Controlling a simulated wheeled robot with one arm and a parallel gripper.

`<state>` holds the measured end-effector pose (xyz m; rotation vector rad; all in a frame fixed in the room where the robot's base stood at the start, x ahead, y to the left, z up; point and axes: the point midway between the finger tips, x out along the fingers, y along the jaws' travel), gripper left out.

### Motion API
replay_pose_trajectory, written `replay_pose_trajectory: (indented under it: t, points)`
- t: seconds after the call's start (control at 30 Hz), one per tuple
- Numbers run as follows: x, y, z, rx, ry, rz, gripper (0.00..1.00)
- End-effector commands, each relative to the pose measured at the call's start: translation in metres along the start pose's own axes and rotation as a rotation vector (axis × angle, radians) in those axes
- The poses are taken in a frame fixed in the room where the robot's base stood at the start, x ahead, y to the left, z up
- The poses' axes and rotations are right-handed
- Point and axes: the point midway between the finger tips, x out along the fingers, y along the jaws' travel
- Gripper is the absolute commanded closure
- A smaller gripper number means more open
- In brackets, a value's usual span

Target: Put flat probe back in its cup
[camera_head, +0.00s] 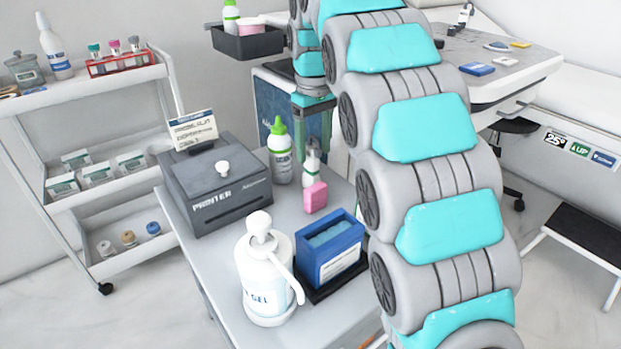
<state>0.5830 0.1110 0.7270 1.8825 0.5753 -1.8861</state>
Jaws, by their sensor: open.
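My gripper (313,130) hangs fingers down near the middle of the view, just above and behind a small white bottle (311,165) on the grey table. Its fingers look apart, and I see nothing held between them. My arm covers much of the middle and right of the picture. I cannot pick out the flat probe with certainty. A small pale item with a blue edge (497,46) lies on the white worktop at the back right, too small to name. I cannot make out a probe cup; it may be hidden behind my arm.
The grey table (228,285) holds a printer (218,190), gel pump bottle (265,275), green-capped bottle (280,155), pink block (315,197) and blue box (330,248). A black tray (247,42) stands behind. A shelved trolley (95,90) is left, a step stool (590,225) right.

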Motion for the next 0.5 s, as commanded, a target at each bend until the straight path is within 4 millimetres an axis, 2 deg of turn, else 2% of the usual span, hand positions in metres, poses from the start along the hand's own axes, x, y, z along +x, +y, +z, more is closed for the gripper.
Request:
replay_pose_trajectory:
  t: [0.3, 0.5]
  points:
    - [0.039, 0.000, -0.008, 0.000, -0.001, 0.000, 0.34]
    - [0.046, 0.000, -0.009, -0.001, 0.001, 0.001, 0.34]
